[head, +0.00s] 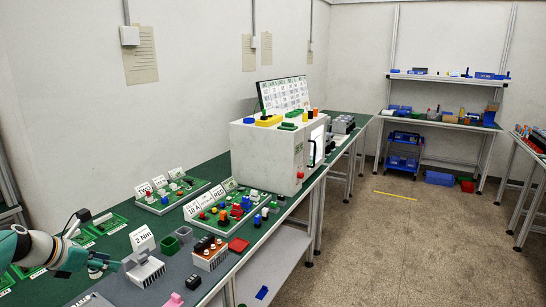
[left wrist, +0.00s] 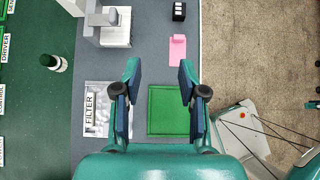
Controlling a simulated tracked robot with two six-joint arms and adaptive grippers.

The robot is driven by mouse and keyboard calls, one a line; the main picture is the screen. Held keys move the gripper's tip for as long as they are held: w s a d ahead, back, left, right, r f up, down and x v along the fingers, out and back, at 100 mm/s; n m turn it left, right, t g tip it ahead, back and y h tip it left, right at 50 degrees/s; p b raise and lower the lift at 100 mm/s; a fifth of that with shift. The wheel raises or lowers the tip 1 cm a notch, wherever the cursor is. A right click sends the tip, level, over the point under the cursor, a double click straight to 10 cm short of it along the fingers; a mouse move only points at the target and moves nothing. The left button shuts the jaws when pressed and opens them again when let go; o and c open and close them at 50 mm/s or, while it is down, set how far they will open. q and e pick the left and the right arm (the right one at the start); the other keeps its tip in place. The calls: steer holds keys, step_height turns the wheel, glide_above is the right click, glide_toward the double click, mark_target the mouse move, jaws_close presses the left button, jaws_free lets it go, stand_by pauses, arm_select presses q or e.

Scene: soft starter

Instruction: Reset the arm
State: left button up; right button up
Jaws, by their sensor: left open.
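My left arm comes in from the left in the head view. Its gripper (head: 103,263) is over the near end of the workbench, left of the grey stand with the "2 Nm" sign (head: 142,240). In the left wrist view the same gripper (left wrist: 158,88) has its two fingers wide apart with nothing between them. A green square tray (left wrist: 168,110) lies on the grey mat below, seen between and beyond the fingers. My right gripper shows in neither view.
A pink piece (left wrist: 178,50) and a small black block (left wrist: 179,11) lie near the bench edge. A "FILTER" tray (left wrist: 97,120) lies left of the fingers. Boards with coloured parts (head: 230,212) and a large white box (head: 268,155) stand farther along.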

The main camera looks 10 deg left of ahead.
arm_select(q)
steer(key=s+d+f+m+g+h+b, duration=0.1)
steer(key=s+d+f+m+g+b, duration=0.2)
steer(key=d+f, duration=1)
steer(key=s+d+f+m+g+h+b, duration=0.2)
steer(key=d+f+g, duration=0.1)
steer(key=d+f, duration=1.05)
steer(key=s+d+f+m+y+b, duration=0.1)
steer(key=s+d+f+m, duration=0.3)
steer(key=s+f+m, duration=0.5)
steer(key=s+d+f+m+g+y+b, duration=0.1)
steer(key=s+d+f+m, duration=0.3)
steer(key=s+f+m, duration=0.5)
steer(key=s+m+b, duration=0.1)
steer(key=s+m, duration=0.4)
steer(key=m, duration=0.1)
steer(key=shift+s+d+f+g+y, duration=0.25)
steer(key=shift+d+g+y, duration=0.05)
steer(key=shift+d, duration=0.1)
